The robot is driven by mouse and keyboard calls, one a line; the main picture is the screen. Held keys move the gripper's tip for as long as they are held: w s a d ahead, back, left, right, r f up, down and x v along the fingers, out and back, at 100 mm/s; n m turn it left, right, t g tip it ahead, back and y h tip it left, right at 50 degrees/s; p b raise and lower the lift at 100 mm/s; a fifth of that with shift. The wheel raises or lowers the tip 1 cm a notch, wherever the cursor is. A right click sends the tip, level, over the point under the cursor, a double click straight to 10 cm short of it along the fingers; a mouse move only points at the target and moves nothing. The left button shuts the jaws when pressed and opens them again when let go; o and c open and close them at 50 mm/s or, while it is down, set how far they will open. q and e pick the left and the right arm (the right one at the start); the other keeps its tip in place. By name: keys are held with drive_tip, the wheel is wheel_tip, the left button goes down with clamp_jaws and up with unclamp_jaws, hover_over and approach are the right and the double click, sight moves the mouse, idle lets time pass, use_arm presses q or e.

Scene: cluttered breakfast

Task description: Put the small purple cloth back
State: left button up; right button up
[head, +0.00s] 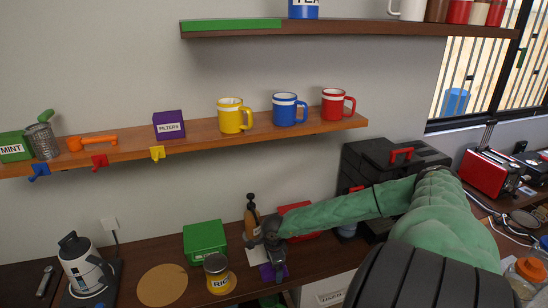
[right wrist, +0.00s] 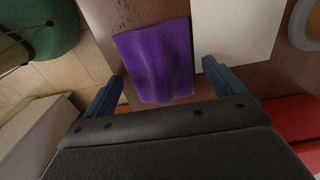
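The small purple cloth (head: 266,272) lies at the front of the dark wooden counter, partly hidden under my right gripper (head: 270,257). In the right wrist view the cloth (right wrist: 155,58) is a purple rectangle with soft folds toward the gripper. My right gripper (right wrist: 163,70) is open there, with one blue finger on each side of the cloth's near part. I cannot tell whether the fingers touch it. My left gripper is not in view.
Blue (head: 39,171), red (head: 99,161) and yellow (head: 157,153) hooks line the lower shelf's edge. Mugs stand above.

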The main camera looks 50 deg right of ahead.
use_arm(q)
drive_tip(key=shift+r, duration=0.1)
use_arm(e)
drive_tip(key=shift+r, duration=0.4)
drive_tip(key=shift+r+b, duration=0.4)
wheel_tip(320, 180, up, 9)
drive_tip(key=b, duration=0.3)
drive_tip(key=shift+f, duration=0.2)
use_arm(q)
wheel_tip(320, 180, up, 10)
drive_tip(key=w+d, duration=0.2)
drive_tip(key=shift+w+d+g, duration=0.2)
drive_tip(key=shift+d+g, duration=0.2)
use_arm(e)
drive_tip(key=shift+r, duration=0.95)
